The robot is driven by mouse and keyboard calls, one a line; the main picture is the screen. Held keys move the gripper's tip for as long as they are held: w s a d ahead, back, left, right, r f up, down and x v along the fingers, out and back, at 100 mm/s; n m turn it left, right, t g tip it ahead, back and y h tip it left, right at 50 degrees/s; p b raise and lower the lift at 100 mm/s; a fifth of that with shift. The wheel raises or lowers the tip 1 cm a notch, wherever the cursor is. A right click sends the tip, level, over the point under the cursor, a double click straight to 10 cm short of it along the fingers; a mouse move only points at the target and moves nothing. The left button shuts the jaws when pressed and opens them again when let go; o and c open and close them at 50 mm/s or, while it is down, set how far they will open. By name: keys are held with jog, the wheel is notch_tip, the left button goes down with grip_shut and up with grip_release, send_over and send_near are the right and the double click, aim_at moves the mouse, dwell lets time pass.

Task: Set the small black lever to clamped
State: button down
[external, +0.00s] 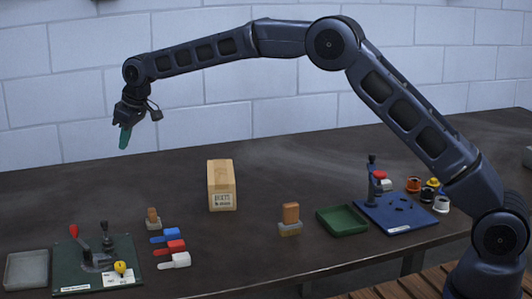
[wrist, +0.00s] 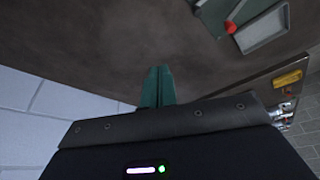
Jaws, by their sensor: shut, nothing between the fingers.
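A small black lever (external: 105,236) with a dark round knob stands upright on a dark green board (external: 68,262) at the front left of the bench. Beside it on the left is a larger lever with a red knob (external: 74,231), leaning left. My gripper (external: 124,138) is high above the bench, well above and behind the board, with its green fingers shut and empty. The wrist view shows the fingers (wrist: 157,86) together, the board's edge (wrist: 212,14) and a red knob (wrist: 231,27) at the top. The black lever cannot be made out there.
A grey tray (external: 27,270) lies left of the board; red, blue and white-handled pieces lie to its right. A cardboard box (external: 221,186) stands mid-bench. A green tray (external: 342,220) and a blue board (external: 398,216) with a dark upright device are at right.

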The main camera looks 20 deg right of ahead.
jog(key=n, duration=0.1)
send_over(105, 230)
jog(key=w+a, duration=0.2)
notch_tip(105, 230, down, 10)
jog(key=shift+s+r+g, duration=0.15)
jog(key=shift+g, duration=0.15)
jog(key=shift+a, duration=0.1)
jog(key=x, duration=1)
jog(key=shift+s+d, duration=0.45)
jog(key=shift+d, duration=0.4)
jog(key=shift+s+d, duration=0.45)
jog(key=shift+d, duration=0.35)
